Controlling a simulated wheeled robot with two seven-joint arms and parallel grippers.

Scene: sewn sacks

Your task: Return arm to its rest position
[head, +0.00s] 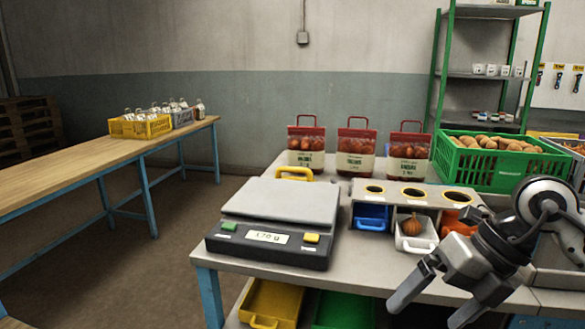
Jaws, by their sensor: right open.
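My right gripper (428,297) is at the lower right in the head view, in front of the table's front edge. Its two fingers are spread apart and point down and left, with nothing between them. Its arm comes in from the right. My left gripper is not in the picture. Several sewn sacks (356,148) of red-brown produce, with labels and red tops, stand upright in a row at the back of the table (375,272). The gripper is apart from them.
A scale (275,220) reading about 170 g stands on the table's left. A sorting rack (392,196) holds blue, white and orange bins. A green crate (495,165) of brown produce is behind my right arm. A wooden bench (85,170) stands left; floor between is clear.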

